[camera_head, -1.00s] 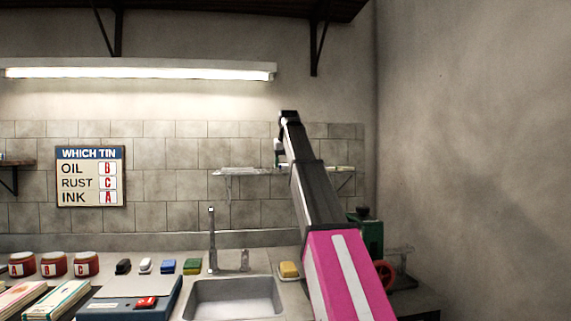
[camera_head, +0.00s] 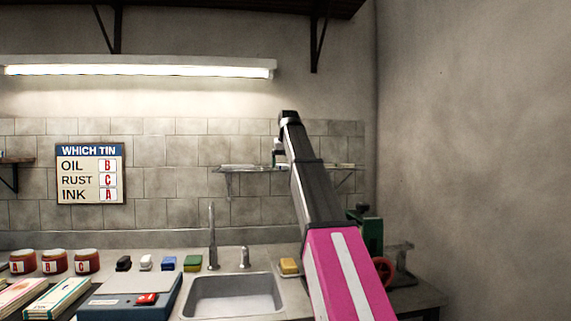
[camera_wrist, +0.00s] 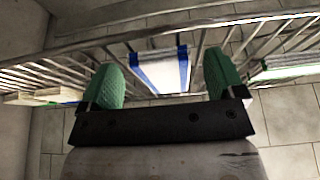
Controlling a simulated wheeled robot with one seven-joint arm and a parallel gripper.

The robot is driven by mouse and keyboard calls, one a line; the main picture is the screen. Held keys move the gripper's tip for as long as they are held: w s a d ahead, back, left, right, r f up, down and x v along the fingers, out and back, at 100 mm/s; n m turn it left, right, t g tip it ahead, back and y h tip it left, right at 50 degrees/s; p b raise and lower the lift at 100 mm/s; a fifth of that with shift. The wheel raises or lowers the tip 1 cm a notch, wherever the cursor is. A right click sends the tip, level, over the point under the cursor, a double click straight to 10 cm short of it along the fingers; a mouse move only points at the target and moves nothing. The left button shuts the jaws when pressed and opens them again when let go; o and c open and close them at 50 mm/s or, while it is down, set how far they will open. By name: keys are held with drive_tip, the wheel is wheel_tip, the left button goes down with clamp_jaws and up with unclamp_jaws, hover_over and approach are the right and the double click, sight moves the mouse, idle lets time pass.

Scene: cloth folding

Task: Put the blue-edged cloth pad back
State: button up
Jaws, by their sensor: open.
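The blue-edged cloth pad (camera_wrist: 160,72) is white with blue bands along its sides. In the wrist view it lies at the wire shelf (camera_wrist: 120,38), between the two green fingertips of my open gripper (camera_wrist: 163,66). Gaps show between the pad and both fingers, so they do not grip it. In the head view my gripper (camera_head: 278,153) is at the wire shelf (camera_head: 240,168) on the tiled wall, partly hidden by my arm. The pad cannot be made out clearly there.
In the wrist view a green-edged pad (camera_wrist: 288,66) lies to the right and pale flat pieces (camera_wrist: 45,97) lie to the left. Below the shelf are a tap (camera_head: 212,240), a sink (camera_head: 235,296) and a yellow sponge (camera_head: 289,266).

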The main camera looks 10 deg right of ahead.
drive_tip(key=shift+r, duration=0.6)
drive_tip(key=v, duration=1.2)
